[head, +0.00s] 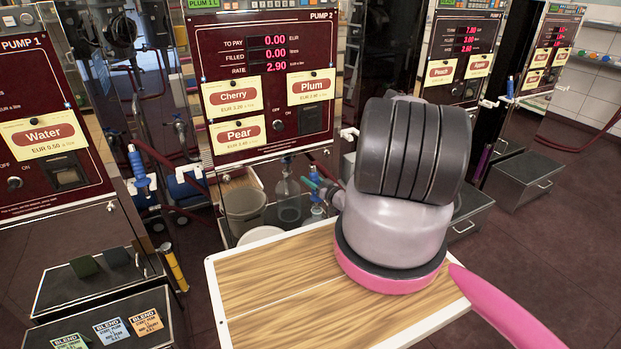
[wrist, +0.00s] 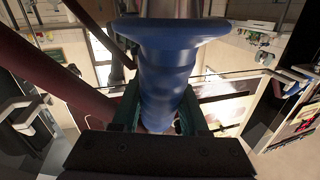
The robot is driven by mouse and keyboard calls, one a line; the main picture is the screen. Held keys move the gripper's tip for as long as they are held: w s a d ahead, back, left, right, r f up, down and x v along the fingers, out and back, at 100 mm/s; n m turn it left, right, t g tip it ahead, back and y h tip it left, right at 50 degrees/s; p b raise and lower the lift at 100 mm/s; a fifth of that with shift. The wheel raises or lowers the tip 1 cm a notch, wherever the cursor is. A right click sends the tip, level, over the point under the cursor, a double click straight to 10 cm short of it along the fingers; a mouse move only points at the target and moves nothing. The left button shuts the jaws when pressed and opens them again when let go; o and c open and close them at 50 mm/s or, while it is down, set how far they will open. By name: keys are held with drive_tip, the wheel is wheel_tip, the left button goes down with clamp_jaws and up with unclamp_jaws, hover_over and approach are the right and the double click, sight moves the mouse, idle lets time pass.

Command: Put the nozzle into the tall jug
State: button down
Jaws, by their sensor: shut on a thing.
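My gripper (wrist: 161,112) has its green fingers closed around the blue grip of the nozzle (wrist: 168,75) in the wrist view. In the head view my gripper (head: 326,188) is small and mostly hidden behind my bulky grey and pink arm; a bit of blue, likely the nozzle (head: 317,209), shows just below it. A clear, narrow-necked vessel, perhaps the tall jug (head: 288,204), stands below pump 2, a little left of my gripper. I cannot tell whether the nozzle's spout is in it; the spout is hidden.
A beige bucket (head: 243,207) and a white round thing (head: 260,236) are left of the clear vessel. A wood-topped table (head: 270,285) with a white rim lies in front, under my arm. Pump 2 (head: 265,85) stands behind. Blue nozzles (head: 138,166) and hoses hang beside the pumps.

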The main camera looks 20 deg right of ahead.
drive_tip(key=shift+f, duration=2.05)
drive_tip(key=shift+c, duration=1.8)
unclamp_jaws()
